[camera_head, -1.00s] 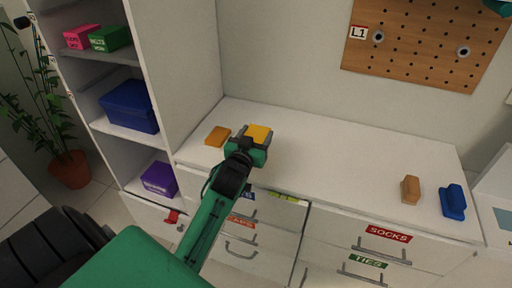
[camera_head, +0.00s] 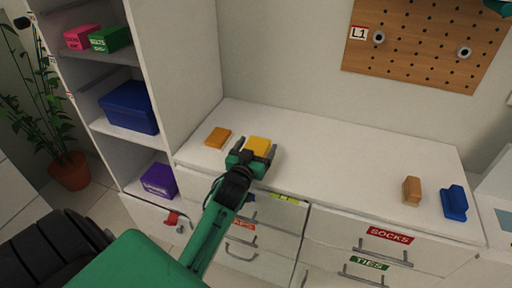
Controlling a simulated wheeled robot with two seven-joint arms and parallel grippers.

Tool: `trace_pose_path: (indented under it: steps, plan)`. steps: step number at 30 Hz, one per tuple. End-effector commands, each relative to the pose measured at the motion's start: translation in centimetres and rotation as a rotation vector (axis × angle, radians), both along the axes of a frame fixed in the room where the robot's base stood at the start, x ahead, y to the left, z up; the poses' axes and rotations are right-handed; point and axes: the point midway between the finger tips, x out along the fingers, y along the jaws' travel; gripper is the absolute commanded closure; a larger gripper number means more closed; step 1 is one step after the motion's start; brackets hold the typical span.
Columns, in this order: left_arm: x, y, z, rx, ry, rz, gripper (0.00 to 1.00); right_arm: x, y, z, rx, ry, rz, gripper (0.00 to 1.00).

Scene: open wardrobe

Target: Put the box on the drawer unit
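A yellow box (camera_head: 257,145) sits on the white top of the drawer unit (camera_head: 330,155), near its front edge left of centre. My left gripper (camera_head: 254,150) reaches in from the front left. Its two dark fingers are spread, one on each side of the yellow box, so it looks open. Whether a finger still touches the box is too small to tell. The underside of the box is hidden.
An orange block (camera_head: 218,137) lies left of the yellow box. A tan brush-like thing (camera_head: 411,190) and a blue one (camera_head: 454,202) stand at the right end. Shelves at left hold a blue box (camera_head: 130,106) and a purple box (camera_head: 159,180). The top's middle is clear.

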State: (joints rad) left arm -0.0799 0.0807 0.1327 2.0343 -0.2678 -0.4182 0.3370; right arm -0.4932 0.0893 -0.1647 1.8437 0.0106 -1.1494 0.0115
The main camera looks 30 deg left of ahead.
Motion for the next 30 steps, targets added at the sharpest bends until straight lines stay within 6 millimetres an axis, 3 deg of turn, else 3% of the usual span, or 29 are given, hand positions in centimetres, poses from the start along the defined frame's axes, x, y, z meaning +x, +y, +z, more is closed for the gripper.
trace_pose_path:
  steps: [8,14,21,30]
  plan:
    - [-0.8,-0.2,0.2,0.000,0.001,0.000,0.17,-0.3,0.0,-0.5,-0.001,0.008,0.000,0.64]
    - [-4.2,-1.0,0.1,-0.003,0.002,0.000,0.17,-0.5,-0.1,-0.7,-0.003,0.017,0.000,0.64]
    - [-8.5,-2.0,0.1,-0.001,0.002,0.001,0.17,-0.1,0.1,0.4,0.000,0.006,0.000,0.64]
    - [-11.4,-2.7,0.2,-0.001,0.001,0.001,0.17,0.1,0.2,0.9,0.002,-0.001,0.000,0.64]
